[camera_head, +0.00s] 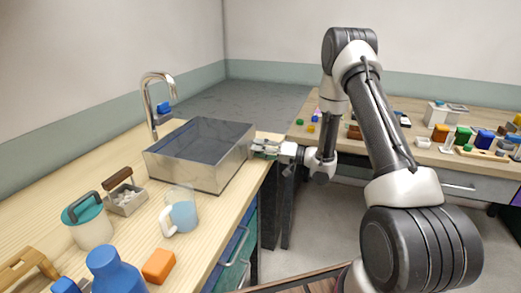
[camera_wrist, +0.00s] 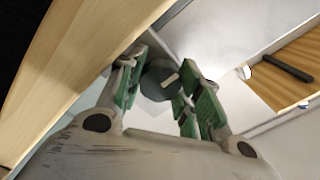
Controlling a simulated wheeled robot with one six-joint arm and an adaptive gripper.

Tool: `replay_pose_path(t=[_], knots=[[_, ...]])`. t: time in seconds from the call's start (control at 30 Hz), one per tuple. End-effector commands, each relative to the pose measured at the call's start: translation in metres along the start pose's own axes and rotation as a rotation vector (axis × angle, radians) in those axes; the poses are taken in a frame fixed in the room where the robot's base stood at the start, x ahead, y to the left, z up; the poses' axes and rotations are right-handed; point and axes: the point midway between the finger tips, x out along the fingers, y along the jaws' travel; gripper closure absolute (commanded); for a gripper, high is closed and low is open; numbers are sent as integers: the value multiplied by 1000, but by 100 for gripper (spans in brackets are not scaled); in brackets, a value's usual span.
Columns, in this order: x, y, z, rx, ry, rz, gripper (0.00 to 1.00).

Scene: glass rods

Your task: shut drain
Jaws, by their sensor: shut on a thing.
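A metal sink basin (camera_head: 205,170) with a faucet (camera_head: 153,105) stands on the wooden counter. My gripper (camera_head: 260,147) is at the basin's right side, near the counter's edge. In the wrist view, the green-padded fingers of my gripper (camera_wrist: 157,92) are on either side of a dark round knob (camera_wrist: 158,80) with a pale mark on it, and are shut on it. The knob cannot be made out in the head view. The drain opening inside the basin is not visible, so I cannot tell whether it is open or shut.
A glass mug (camera_head: 183,214), a teal-lidded jar (camera_head: 92,222), a small metal caddy (camera_head: 125,200), an orange block (camera_head: 158,266) and a blue bottle (camera_head: 115,272) stand on the near counter. The far table (camera_head: 425,155) holds several coloured items. Floor lies between.

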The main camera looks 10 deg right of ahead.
Motion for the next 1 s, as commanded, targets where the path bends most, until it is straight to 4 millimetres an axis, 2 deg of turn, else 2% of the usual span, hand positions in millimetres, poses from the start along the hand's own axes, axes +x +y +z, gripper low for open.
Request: replay_pose_path(t=[0.3, 0.33, 0.43, 1.0], knots=[[-1, 1, -2, 0, 4, 2, 89], [-1, 1, -2, -1, 4, 2, 60], [-1, 0, -1, -1, 3, 2, 43], [-1, 2, 1, -28, -1, 5, 43]])
